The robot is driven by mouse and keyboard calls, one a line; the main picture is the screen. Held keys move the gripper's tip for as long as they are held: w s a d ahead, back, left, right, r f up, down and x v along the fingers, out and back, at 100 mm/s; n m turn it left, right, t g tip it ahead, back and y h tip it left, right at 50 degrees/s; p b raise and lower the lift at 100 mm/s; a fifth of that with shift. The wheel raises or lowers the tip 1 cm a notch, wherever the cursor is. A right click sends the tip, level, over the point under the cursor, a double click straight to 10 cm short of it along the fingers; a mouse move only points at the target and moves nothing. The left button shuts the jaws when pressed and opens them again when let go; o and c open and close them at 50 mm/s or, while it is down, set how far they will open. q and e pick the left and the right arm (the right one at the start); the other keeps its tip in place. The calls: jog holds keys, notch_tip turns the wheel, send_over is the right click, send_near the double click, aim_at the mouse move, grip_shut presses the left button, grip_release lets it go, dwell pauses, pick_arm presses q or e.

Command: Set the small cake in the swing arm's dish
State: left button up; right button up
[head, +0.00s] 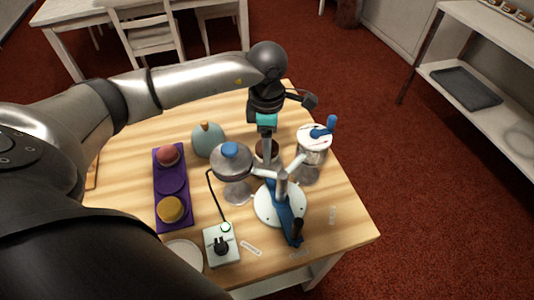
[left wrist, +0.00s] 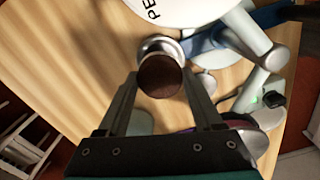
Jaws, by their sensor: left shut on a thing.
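The small cake (left wrist: 160,77) is a dark brown round piece between my left gripper's fingers in the left wrist view. In the head view, the brown cake (head: 266,147) shows low at the fingers, partly hidden. My left gripper (head: 266,143) points down and is shut on it. A shiny metal dish (left wrist: 157,45) shows just beyond the cake in the left wrist view; the cake overlaps it, and I cannot tell whether they touch. The swing-arm stand has a white round base (head: 268,207) and a blue lever (head: 288,212). My right gripper is not in view.
A purple tray (head: 158,200) holds a red and a yellow piece. A grey domed stand (head: 231,163), a teal bottle (head: 208,140) and a control box (head: 221,246) stand left of the swing arm. A white lettered drum with a blue handle (head: 313,142) stands close right.

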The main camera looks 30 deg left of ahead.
pick_arm(q)
jog(key=shift+f, duration=1.9)
jog(key=shift+f+b, duration=0.15)
jog(key=shift+b, duration=0.25)
jog(key=o, duration=1.3)
jog(key=shift+r, duration=0.2)
notch_tip(320, 180, up, 12)
jog(key=shift+p, duration=1.05)
